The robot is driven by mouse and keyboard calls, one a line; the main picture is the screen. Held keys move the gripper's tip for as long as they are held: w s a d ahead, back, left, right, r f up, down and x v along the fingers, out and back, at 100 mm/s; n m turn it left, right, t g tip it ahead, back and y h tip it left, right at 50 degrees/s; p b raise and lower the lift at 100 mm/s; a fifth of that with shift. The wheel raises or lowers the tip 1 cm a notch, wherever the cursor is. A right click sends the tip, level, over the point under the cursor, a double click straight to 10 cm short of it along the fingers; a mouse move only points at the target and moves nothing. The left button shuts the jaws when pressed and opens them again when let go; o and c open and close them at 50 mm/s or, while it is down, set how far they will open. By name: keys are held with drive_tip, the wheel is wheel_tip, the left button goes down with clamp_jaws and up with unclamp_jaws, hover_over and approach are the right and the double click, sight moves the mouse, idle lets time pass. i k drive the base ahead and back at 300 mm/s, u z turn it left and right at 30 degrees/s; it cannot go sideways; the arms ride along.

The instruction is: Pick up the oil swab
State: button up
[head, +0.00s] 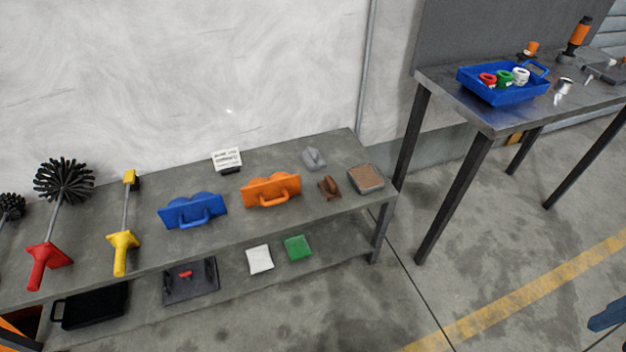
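No label marks the oil swab, so I cannot tell for sure which thing it is. A yellow-handled tool (124,250) with a thin grey shaft and a small yellow block head lies on the low grey bench at the left. To its left lies a red-handled tool (48,262) with a large round black bristle head. Another black bristle head (11,206) is cut off by the left edge. A white pad (259,259) and a green pad (298,247) lie on the lower shelf. My gripper is not in view.
The low bench (100,202) also holds a blue twin-bump piece (192,210), an orange one (270,190), a small sign (227,160) and a brown-topped block (366,178). A taller table (452,92) at right bears a blue tray (505,97).

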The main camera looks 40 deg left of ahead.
sight(327, 186)
drive_tip(key=u, duration=0.8)
drive_tip(key=i, duration=0.95)
drive_tip(key=u, duration=0.85)
